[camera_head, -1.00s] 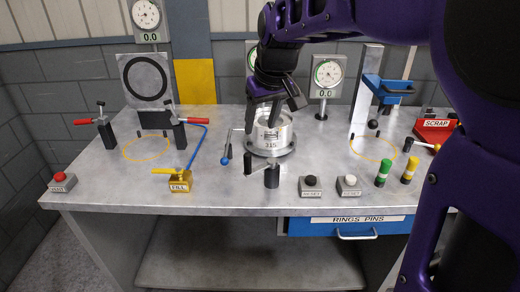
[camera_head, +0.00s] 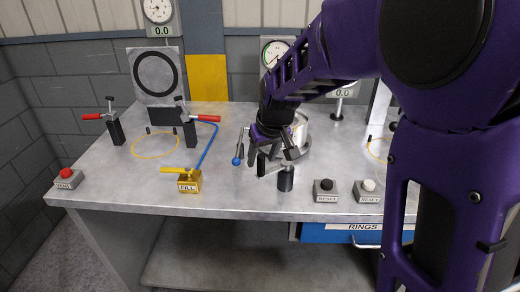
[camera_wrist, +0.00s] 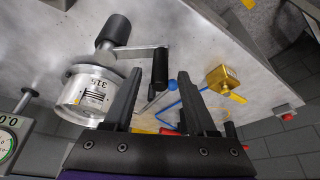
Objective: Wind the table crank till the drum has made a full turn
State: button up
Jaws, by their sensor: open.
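The silver drum (camera_wrist: 90,95) carries a printed label and number and sits on a dark round base in the wrist view. In the head view the drum (camera_head: 301,128) is partly hidden behind my gripper. The table crank has a black post (camera_head: 286,179) at the front of the drum, a flat metal arm (camera_wrist: 138,53) and an upright black handle (camera_wrist: 160,68). My gripper (camera_head: 272,155) is open and low over the crank, in front of the drum. In the wrist view the handle appears between the fingertips; I cannot tell whether they touch it.
A blue-knobbed lever (camera_head: 237,160) stands just left of my gripper. A yellow FILL valve (camera_head: 190,181) and red-handled clamps (camera_head: 188,130) are further left. Two RESET buttons (camera_head: 325,190) (camera_head: 367,190) stand right of the crank. My arm hides the table's right side.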

jog(key=shift+b+x, duration=0.45)
jog(key=shift+x, duration=0.75)
grip_shut()
jog(key=shift+r, duration=0.1)
dwell(0.5)
